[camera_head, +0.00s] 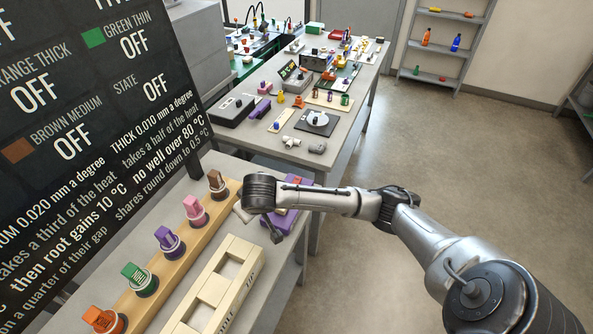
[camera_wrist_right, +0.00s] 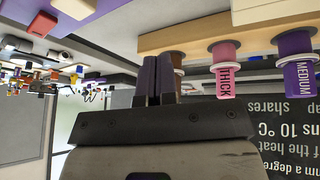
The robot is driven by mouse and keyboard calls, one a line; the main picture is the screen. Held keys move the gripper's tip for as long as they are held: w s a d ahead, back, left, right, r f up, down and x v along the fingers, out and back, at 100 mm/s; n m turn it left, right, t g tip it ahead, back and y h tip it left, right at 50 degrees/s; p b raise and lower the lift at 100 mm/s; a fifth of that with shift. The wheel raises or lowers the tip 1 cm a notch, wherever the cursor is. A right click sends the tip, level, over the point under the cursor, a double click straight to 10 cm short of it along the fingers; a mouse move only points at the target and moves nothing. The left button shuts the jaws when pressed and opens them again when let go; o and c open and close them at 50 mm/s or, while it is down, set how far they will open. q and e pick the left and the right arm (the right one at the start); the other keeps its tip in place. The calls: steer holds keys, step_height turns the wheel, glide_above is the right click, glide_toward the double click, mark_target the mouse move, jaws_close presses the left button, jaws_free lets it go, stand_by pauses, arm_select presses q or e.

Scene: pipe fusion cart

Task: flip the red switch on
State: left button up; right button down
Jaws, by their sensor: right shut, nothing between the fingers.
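My right gripper (camera_head: 275,237) comes in from the right in the head view, over the near bench beside the wooden rail. Its dark fingers (camera_wrist_right: 157,80) are together and empty in the right wrist view, in front of the brown knob (camera_wrist_right: 178,62). A purple block (camera_head: 298,185) lies partly hidden behind my right arm. In the upside-down wrist view a purple piece with a small red part (camera_wrist_right: 41,27) shows at the upper left; I cannot tell whether it is the red switch. No clear red switch shows in the head view. My left gripper is out of view.
The wooden rail (camera_head: 176,262) carries orange, green, purple, pink and brown knobs. A cream slotted block (camera_head: 212,290) lies beside it. A dark board (camera_head: 75,120) stands at the left, its readings OFF. A cluttered second bench (camera_head: 345,100) stands behind. Floor at right is clear.

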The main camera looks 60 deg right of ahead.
arm_select(q)
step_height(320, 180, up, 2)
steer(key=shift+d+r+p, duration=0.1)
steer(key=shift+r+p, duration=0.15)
steer(key=shift+p, duration=0.6)
arm_select(e)
steer(key=d+r+m+g, duration=0.2)
steer(key=d+r+m, duration=0.1)
steer(key=d+m, duration=0.4)
steer(key=s+d+r+m+g, duration=0.1)
steer(key=d+r+m+g, duration=0.1)
steer(key=d+r+m, duration=0.2)
steer(key=d+m, duration=0.3)
steer(key=d, duration=0.5)
steer(key=shift+s+d+m+g, duration=0.15)
steer(key=shift+s+m+g, duration=0.15)
steer(key=shift+g, duration=0.1)
steer(key=shift+f, duration=0.1)
steer(key=shift+f, duration=0.1)
arm_select(q)
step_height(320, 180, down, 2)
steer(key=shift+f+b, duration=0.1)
steer(key=shift+b, duration=0.95)
arm_select(e)
steer(key=x, duration=1.3)
steer(key=shift+f, duration=0.4)
